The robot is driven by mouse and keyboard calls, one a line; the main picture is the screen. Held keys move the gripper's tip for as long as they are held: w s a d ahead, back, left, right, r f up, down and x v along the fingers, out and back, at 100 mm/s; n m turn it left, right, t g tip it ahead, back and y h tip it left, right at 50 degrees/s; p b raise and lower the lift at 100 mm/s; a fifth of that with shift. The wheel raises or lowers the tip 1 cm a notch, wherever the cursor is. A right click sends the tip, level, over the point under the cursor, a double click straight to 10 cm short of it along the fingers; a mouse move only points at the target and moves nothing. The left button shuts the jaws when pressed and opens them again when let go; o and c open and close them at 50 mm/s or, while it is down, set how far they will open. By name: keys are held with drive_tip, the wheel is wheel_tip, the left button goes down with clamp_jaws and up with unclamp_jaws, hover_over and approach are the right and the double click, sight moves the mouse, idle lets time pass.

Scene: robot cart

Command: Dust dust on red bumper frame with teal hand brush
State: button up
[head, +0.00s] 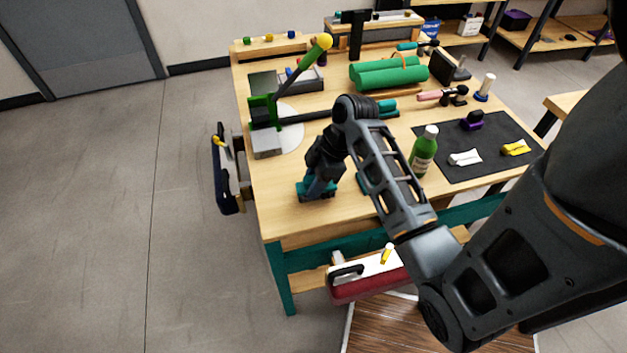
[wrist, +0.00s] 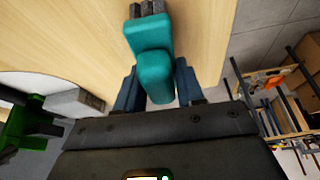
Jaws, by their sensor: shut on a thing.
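My gripper (head: 319,184) is low over the front left part of the workbench. It is shut on the teal hand brush (head: 303,188), whose teal shows on both sides of the fingers. In the wrist view the brush (wrist: 154,50) lies between my two blue-grey fingers (wrist: 157,82), its grey bristles (wrist: 148,8) at the top of the picture. I cannot tell whether the brush touches the bench top.
The wooden workbench (head: 272,218) holds a green bottle (head: 423,150), a dark mat (head: 483,139) with small items, green rolls (head: 388,72) and a green lamp-like arm (head: 299,69). Floor at left (head: 110,200) is clear.

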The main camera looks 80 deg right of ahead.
sight(310, 178)
drive_tip(key=shift+c, duration=0.6)
drive_tip(key=shift+r, duration=0.1)
wheel_tip(310, 178, up, 3)
drive_tip(key=p, duration=0.3)
drive_tip(key=shift+r, duration=1.4)
